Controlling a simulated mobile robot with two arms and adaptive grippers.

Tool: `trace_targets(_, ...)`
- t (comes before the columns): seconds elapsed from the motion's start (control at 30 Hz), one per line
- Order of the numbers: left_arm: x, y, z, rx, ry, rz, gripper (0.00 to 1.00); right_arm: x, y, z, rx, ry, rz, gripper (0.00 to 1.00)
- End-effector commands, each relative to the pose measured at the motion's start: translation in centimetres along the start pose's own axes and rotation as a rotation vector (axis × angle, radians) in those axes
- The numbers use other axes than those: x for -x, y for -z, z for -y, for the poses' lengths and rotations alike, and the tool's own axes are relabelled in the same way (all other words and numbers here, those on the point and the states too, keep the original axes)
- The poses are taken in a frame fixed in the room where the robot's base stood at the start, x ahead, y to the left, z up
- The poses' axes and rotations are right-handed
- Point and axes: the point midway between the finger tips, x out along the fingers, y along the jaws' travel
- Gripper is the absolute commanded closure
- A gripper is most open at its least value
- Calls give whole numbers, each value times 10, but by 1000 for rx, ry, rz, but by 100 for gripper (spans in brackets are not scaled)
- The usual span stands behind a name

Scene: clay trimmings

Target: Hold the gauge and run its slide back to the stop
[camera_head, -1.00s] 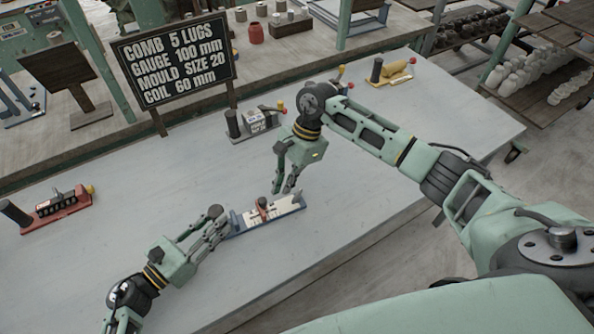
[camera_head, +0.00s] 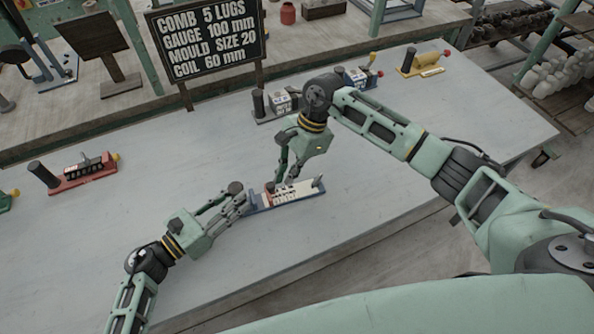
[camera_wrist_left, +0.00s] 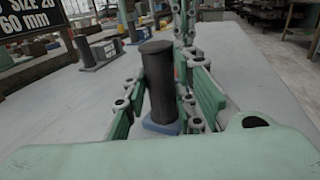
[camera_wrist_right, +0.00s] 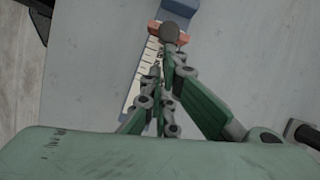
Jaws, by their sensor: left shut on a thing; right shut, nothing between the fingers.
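The gauge (camera_head: 302,194) lies on the grey table, a blue base with a white marked scale. My left gripper (camera_head: 238,198) is shut on its dark upright handle (camera_wrist_left: 161,88), at the left end in the head view. The orange-red slide (camera_wrist_right: 157,27) with a dark round knob (camera_wrist_right: 170,32) sits near the blue block (camera_wrist_right: 181,7) at the handle end; whether they touch is unclear. My right gripper (camera_wrist_right: 164,72) is shut and empty, its fingertips low over the scale close behind the knob. In the head view the right gripper (camera_head: 284,178) partly hides the slide.
A red comb-like tool (camera_head: 80,176) lies at the left. Other handled tools (camera_head: 280,104) and a yellow one (camera_head: 424,64) stand along the far side. A black sign (camera_head: 207,43) reads "GAUGE 100 mm". The table's front is clear.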

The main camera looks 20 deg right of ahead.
Motion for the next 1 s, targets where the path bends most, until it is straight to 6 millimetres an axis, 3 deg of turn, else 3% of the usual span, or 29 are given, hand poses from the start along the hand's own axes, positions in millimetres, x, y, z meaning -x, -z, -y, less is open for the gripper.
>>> trace_targets(0.27,-2,0,2,1,3,0,100,1,0,0,3,-1,8,100)
trace_targets(0.47,-1,0,2,1,3,0,100,12,31,0,-4,1,1,100)
trace_targets(0.5,-1,0,2,2,3,0,100,16,41,1,-6,2,-1,100)
trace_targets(0.8,-1,0,1,1,2,0,100,85,38,1,1,3,0,100)
trace_targets(1.0,0,0,1,1,1,0,100,109,37,0,0,1,1,100)
